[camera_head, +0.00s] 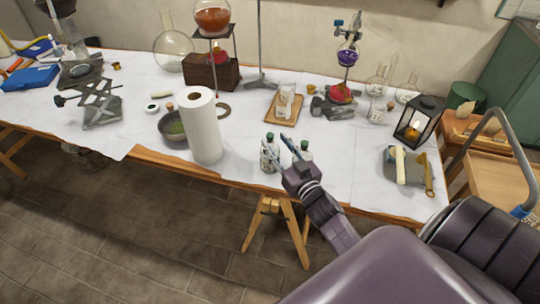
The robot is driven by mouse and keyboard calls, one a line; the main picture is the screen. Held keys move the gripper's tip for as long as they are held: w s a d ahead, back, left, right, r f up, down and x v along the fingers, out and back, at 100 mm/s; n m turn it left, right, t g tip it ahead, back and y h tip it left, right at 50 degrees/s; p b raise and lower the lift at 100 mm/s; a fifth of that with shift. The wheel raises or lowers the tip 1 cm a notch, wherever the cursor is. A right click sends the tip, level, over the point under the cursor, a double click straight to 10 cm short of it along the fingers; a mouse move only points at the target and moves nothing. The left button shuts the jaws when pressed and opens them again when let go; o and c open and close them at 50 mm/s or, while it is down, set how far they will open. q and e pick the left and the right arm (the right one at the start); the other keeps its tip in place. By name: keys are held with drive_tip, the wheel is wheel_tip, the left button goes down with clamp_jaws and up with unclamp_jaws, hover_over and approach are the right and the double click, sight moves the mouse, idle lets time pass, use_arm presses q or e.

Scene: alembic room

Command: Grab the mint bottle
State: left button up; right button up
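Two small clear bottles with dark green caps stand upright near the front edge of the white-covered table (240,125). One bottle (269,158) is left of my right gripper (275,144), and the other bottle (305,153) is just behind and right of it, partly hidden by the gripper. Labels are too small to read, so I cannot tell which is the mint bottle. My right gripper reaches in from the lower right with its two fingers spread, pointing toward the left bottle. I cannot tell whether it touches a bottle. My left gripper is not in view.
A paper towel roll (203,126) stands left of the bottles, beside a grey bowl (172,130). A wooden tray with a glass (284,106) is behind them. A black lantern (417,120) stands at the right. The cloth between the bottles and lantern is mostly clear.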

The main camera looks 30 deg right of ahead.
sight(272, 138)
drive_tip(key=w, duration=0.4)
drive_tip(key=shift+d+r+p, duration=0.1)
drive_tip(key=shift+p, duration=0.25)
clamp_jaws()
drive_tip(key=shift+r, duration=0.15)
